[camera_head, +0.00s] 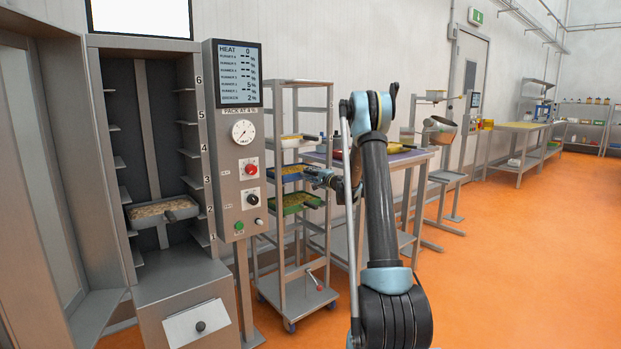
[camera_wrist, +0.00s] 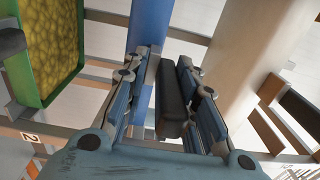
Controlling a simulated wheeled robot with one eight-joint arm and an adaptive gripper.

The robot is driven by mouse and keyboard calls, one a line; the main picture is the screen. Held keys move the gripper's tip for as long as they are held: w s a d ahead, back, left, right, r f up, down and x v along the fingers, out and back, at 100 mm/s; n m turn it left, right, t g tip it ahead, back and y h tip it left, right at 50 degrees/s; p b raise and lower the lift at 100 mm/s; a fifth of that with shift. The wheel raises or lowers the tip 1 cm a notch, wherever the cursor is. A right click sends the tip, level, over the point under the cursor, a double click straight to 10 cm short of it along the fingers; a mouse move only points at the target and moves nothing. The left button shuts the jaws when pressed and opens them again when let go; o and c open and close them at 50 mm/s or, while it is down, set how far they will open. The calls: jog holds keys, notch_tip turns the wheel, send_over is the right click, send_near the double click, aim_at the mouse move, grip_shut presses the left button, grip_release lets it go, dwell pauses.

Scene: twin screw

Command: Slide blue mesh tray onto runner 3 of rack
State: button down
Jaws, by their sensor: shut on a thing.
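The blue mesh tray (camera_head: 291,175) with yellowish contents sits at a middle level of the open trolley, above a green tray (camera_head: 300,205). My gripper (camera_head: 322,178) is at its right end, shut on a dark handle (camera_wrist: 172,100). In the wrist view the blue tray's wall (camera_wrist: 150,28) shows beyond the fingers, and most of the tray is out of that view. The rack (camera_head: 207,130) is the grey cabinet at left, labelled 1 to 6. Runner 3 (camera_head: 193,183) looks empty. A filled grey tray (camera_head: 165,214) sits below it, near label 2.
The trolley (camera_head: 328,120) has upright posts close around the trays, and another tray (camera_head: 292,141) above. A control panel (camera_head: 240,150) stands between trolley and rack. The rack's open door (camera_head: 45,170) is at far left. Orange floor (camera_head: 520,230) is clear at right.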

jog(key=c, duration=1.2)
grip_release()
jog(key=v, duration=1.2)
jog(key=shift+w+f, duration=0.1)
